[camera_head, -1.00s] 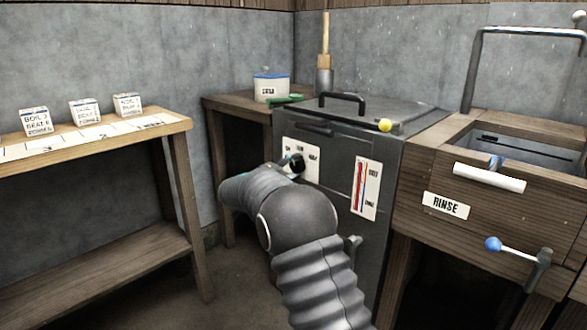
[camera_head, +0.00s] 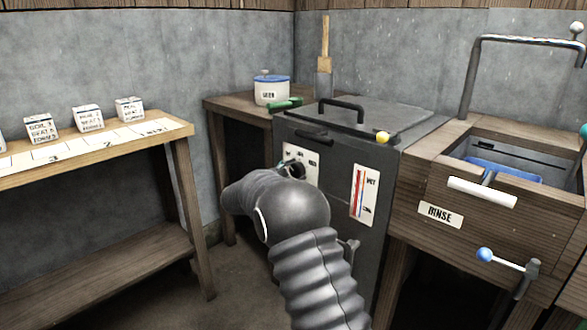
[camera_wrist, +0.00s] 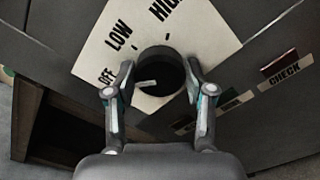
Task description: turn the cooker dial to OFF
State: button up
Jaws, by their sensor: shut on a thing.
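The cooker (camera_head: 330,178) is a dark grey box with a lid and a black lid handle. Its black round dial (camera_wrist: 161,66) sits on a white plate (camera_wrist: 140,40) marked OFF, LOW and HIGH. A pale pointer mark on the dial points left, roughly towards the OFF word. My gripper (camera_wrist: 160,72) is shut on the dial, with one finger on each side of it. In the head view my arm hides part of the plate and most of the gripper, and the dial's setting cannot be read there.
A red and blue gauge (camera_head: 364,195) is on the cooker front. A yellow ball (camera_head: 383,138) is at the lid's edge. The RINSE basin (camera_head: 440,215) stands at right, with a blue-knobbed lever (camera_head: 486,255). A bench (camera_head: 95,145) with labelled blocks is at left.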

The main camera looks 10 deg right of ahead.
jog(key=shift+n+p, duration=0.3)
jog(key=shift+n, duration=0.3)
jog(key=o, duration=1.2)
jog(key=shift+c, duration=0.2)
jog(key=v, duration=1.2)
